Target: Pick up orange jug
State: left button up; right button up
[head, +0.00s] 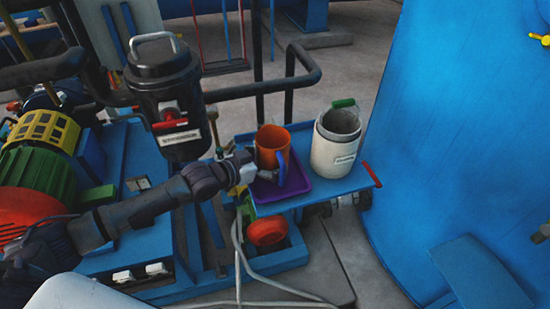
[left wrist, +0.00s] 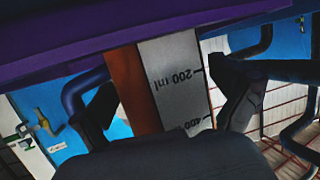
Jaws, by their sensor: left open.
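The orange jug (head: 270,142) with a blue handle stands upright on a purple tray (head: 291,192) on the blue cart shelf in the head view. My left gripper (head: 247,167) reaches in from the left, close against the jug's side. In the left wrist view, the jug (left wrist: 130,85) appears upside down, with a grey measuring strip marked 200 ml and 400. The open fingers of my left gripper (left wrist: 172,105) lie on either side of it, with gaps showing. The handle (left wrist: 75,97) is beyond the left finger. My right gripper is not in view.
A white container (head: 333,150) with a green handle stands right of the jug on the shelf. A black lidded canister (head: 165,85) stands behind my left arm. A dark pipe rail (head: 262,88) runs behind the cart. A large blue vessel (head: 460,130) fills the right side.

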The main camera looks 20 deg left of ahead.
pick_arm(q)
jog(key=shift+w+d, duration=0.1)
jog(key=shift+c, duration=0.2)
jog(key=c, duration=1)
jog(key=shift+o, duration=0.2)
